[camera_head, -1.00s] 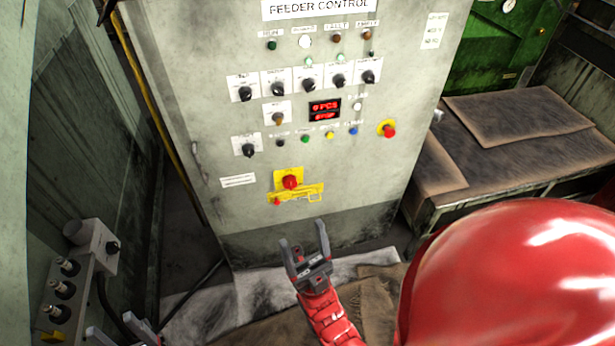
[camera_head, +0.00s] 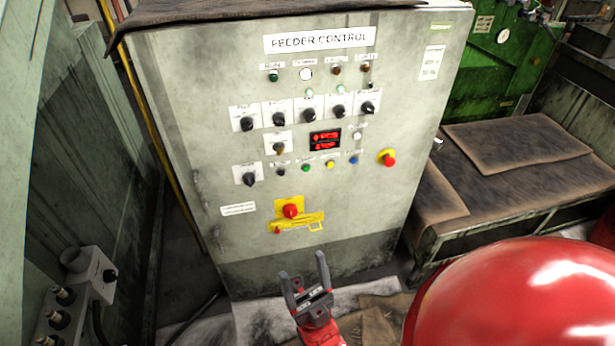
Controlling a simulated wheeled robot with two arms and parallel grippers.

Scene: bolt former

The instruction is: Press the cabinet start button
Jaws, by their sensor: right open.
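The grey cabinet (camera_head: 200,120) headed "FEEDER CONTROL" stands upright in front of me. A small green button (camera_head: 305,168) sits in its lower button row, between a black button (camera_head: 281,171) and a yellow one (camera_head: 330,164); their labels are too small to read. The red display (camera_head: 325,140) above appears to read "0 PCS" and "STOP". My right gripper (camera_head: 303,265) is open and empty, fingers pointing up, low in front of the cabinet. In the picture it is well below the green button and apart from it. My left gripper is out of view.
A red emergency-type button on yellow (camera_head: 388,159) is right of the row. A red rotary switch on yellow (camera_head: 290,210) lies between my right gripper and the button row in the picture. A bench with brown mats (camera_head: 515,140) stands right; a grey control box (camera_head: 80,295) is lower left.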

